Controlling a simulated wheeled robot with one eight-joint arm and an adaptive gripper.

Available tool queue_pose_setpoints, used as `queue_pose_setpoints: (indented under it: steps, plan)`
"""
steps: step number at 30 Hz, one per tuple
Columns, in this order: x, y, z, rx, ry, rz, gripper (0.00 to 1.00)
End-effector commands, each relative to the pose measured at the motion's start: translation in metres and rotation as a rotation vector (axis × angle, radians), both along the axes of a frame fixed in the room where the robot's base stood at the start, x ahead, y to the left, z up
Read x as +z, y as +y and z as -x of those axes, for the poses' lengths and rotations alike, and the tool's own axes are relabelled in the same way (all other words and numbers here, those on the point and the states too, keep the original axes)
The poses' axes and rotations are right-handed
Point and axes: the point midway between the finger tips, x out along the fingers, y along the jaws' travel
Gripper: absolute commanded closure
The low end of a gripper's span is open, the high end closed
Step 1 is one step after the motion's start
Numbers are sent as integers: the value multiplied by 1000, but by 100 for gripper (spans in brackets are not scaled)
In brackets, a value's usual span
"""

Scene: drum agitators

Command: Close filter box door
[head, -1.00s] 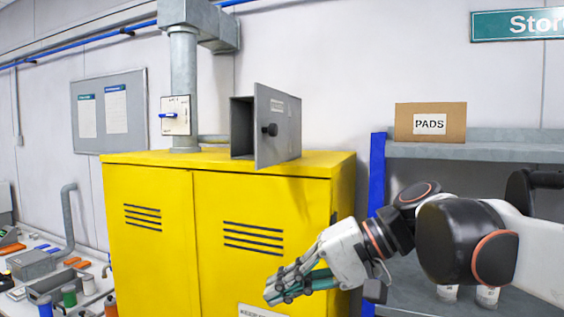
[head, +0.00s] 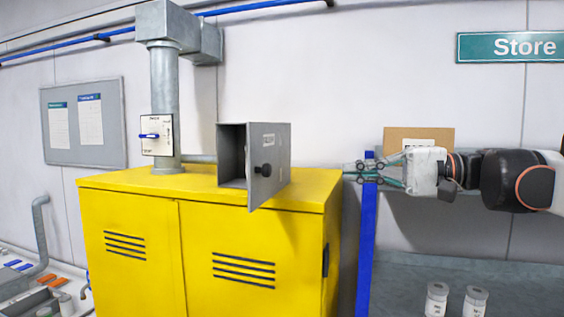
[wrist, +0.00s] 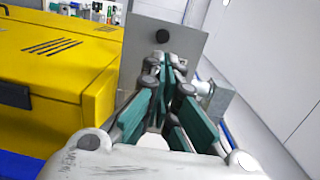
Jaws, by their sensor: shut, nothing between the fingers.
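The grey filter box (head: 231,150) sits on top of the yellow cabinet (head: 150,184). Its grey door (head: 277,150) stands open, swung out toward the front, with a black knob (head: 265,170) on its face. My gripper (head: 348,172) is to the right of the door, at about the knob's height, pointing left, apart from the door. Its fingers are together and empty. In the wrist view the door (wrist: 190,45) and the knob (wrist: 162,36) show beyond the fingertips (wrist: 168,64). The far side of the door is hidden there.
A shelf with a blue post (head: 367,250) stands at right, holding a cardboard box (head: 395,138) and two white containers (head: 437,300). Space between gripper and door looks clear.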

Motion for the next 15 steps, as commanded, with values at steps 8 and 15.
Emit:
queue_pose_setpoints:
  steps: [8,15]
  plan:
    - [4,10,-6,-11,-1,-7,100]
    - [3,54,-17,-10,-1,-7,100]
